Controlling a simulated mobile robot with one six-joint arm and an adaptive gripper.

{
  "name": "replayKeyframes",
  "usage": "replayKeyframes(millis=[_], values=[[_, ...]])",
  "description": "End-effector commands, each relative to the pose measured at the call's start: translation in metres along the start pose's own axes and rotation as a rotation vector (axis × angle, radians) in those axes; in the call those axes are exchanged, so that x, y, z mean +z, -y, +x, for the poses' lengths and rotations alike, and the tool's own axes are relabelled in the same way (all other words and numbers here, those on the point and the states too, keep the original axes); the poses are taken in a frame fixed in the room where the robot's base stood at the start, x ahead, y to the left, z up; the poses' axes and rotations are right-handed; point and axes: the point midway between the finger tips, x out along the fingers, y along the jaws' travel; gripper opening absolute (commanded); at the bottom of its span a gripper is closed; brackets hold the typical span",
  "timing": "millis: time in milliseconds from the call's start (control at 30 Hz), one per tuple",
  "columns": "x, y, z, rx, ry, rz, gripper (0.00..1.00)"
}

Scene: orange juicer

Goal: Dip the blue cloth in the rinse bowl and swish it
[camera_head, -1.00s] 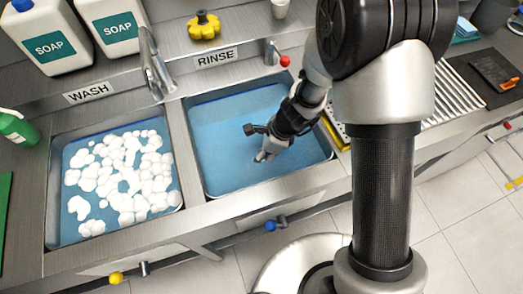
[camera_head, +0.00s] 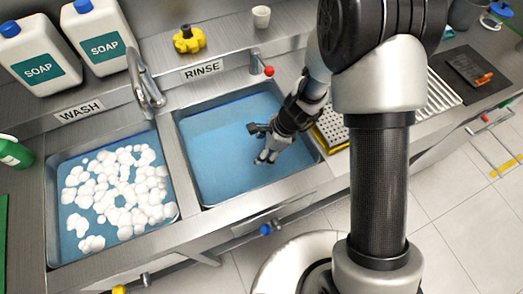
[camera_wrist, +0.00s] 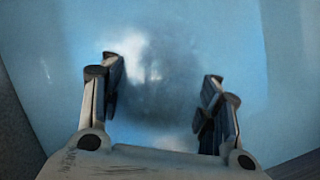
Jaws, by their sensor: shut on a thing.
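My gripper (camera_head: 266,158) reaches down into the right part of the rinse basin (camera_head: 190,190), which holds blue water and is marked RINSE. In the wrist view the two fingers of my gripper (camera_wrist: 160,92) stand apart, with blue and a dark blurred patch between them. My gripper is shut on what seems to be the blue cloth, but its outline cannot be told from the blue water. How deep the fingertips are in the water cannot be told.
The wash basin (camera_head: 52,215) with white foam lies left of the rinse basin, past a metal divider. A tap (camera_head: 148,88) stands behind the divider. Two soap jugs (camera_head: 30,60), a yellow knob (camera_head: 188,39) and a white cup (camera_head: 261,16) stand behind the basins.

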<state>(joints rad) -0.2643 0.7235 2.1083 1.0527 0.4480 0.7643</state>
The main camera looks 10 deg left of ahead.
Motion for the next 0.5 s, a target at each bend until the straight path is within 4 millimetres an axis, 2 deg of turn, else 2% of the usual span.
replayKeyframes(millis=[33,500], values=[[0.005,0.000,-0.013,0.000,0.000,-0.001,0.37],[0.031,0.000,-0.074,-0.001,0.000,0.000,0.37]])
